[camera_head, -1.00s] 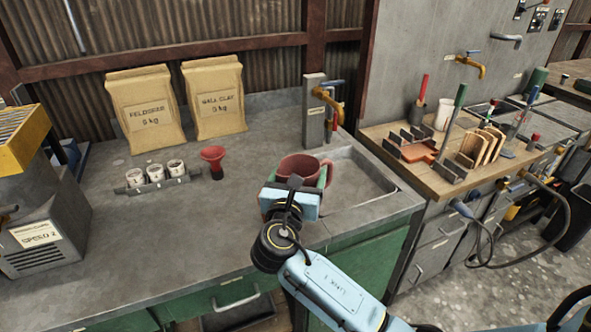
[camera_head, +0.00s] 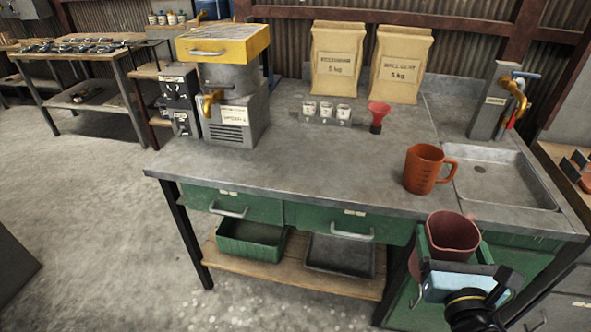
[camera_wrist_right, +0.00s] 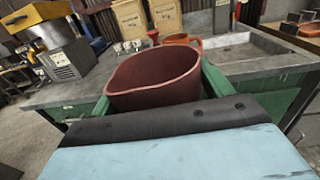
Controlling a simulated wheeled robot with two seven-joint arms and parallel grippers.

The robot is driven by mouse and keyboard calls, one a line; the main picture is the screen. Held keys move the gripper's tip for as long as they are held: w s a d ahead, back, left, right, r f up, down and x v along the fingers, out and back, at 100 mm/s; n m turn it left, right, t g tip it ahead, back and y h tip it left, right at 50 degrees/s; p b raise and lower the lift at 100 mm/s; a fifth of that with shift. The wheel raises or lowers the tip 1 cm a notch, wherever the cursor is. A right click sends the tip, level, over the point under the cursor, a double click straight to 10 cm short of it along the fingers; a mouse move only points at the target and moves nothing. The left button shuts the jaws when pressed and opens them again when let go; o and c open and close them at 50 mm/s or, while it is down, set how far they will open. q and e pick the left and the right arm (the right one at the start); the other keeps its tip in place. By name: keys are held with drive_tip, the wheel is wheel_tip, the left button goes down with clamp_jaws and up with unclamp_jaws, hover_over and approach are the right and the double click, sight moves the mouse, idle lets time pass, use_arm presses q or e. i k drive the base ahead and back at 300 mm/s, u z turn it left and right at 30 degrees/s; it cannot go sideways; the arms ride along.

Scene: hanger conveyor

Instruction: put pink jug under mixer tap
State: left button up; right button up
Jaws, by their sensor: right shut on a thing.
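The pink jug (camera_head: 453,236) is dull reddish-pink and open-topped. My right gripper (camera_head: 452,254) is shut on it, in front of the counter's front edge at the lower right. In the right wrist view the jug (camera_wrist_right: 155,82) stands roughly upright between the green fingers, and it looks empty as far as its inside shows. The grey mixer (camera_head: 232,108) with a yellow top stands at the counter's left end. Its brass tap (camera_head: 210,103) is on its front left, far from the jug. My left gripper is not in view.
An orange jug (camera_head: 426,170) stands on the counter (camera_head: 300,165) beside the sink (camera_head: 505,180). A sink tap (camera_head: 513,92), red funnel (camera_head: 378,115), cup rack (camera_head: 328,118) and two paper sacks (camera_head: 337,55) stand behind. The counter's front middle is clear.

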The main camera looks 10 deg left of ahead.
sight(217, 158)
drive_tip(key=z, duration=0.05)
drive_tip(key=i, duration=0.45)
drive_tip(key=u, duration=0.95)
drive_tip(key=i, duration=0.65)
drive_tip(key=u, duration=0.7)
